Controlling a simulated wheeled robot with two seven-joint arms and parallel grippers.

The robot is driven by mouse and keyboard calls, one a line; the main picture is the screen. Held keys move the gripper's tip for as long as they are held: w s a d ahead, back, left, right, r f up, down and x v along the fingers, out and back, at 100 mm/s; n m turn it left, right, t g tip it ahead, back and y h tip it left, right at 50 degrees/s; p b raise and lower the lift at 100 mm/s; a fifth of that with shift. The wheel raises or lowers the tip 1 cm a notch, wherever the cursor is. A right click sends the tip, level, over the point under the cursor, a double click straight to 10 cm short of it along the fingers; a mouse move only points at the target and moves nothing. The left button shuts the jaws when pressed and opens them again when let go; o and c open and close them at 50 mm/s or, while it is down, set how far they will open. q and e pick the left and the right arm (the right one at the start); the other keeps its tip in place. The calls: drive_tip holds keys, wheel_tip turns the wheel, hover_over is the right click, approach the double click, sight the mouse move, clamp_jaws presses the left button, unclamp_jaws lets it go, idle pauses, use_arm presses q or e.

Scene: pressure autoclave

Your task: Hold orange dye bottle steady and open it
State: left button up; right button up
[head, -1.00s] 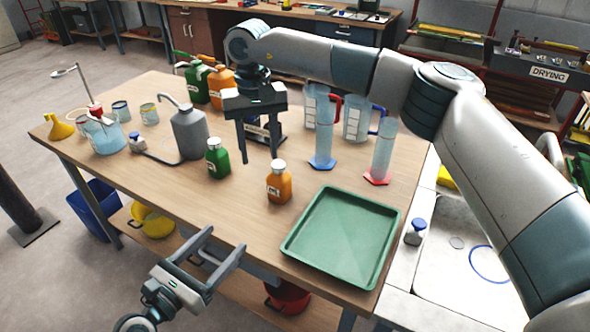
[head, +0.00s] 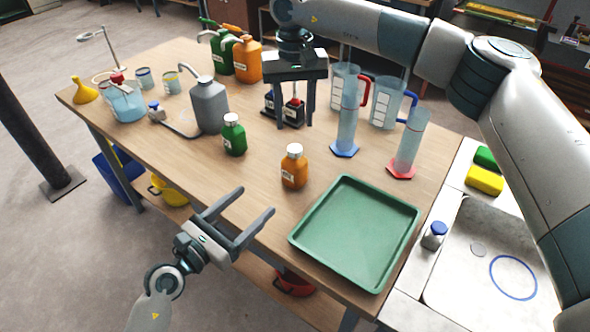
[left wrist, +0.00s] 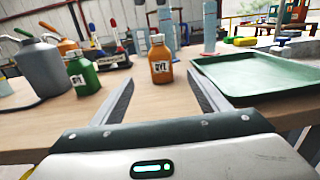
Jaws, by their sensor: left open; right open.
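The orange dye bottle (head: 294,170) stands upright on the table with its white cap on, left of the green tray's back corner. In the left wrist view the orange dye bottle (left wrist: 161,66) stands ahead, between the lines of the two fingers. My left gripper (head: 257,204) is open and empty at the table's front edge, short of the bottle and apart from it. Its fingers also show in the left wrist view (left wrist: 163,92). My right gripper (head: 292,121) is open and points down, behind the bottle and apart from it.
A green bottle (head: 233,135) and a grey jug (head: 209,104) stand left of the orange bottle. The green tray (head: 297,238) lies to the right. Two tall cylinders, blue-footed (head: 346,130) and red-footed (head: 408,145), stand behind it. The wood around the orange bottle is bare.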

sight(295, 165)
use_arm(q)
drive_tip(key=x, duration=1.7)
drive_tip(key=shift+d, duration=0.15)
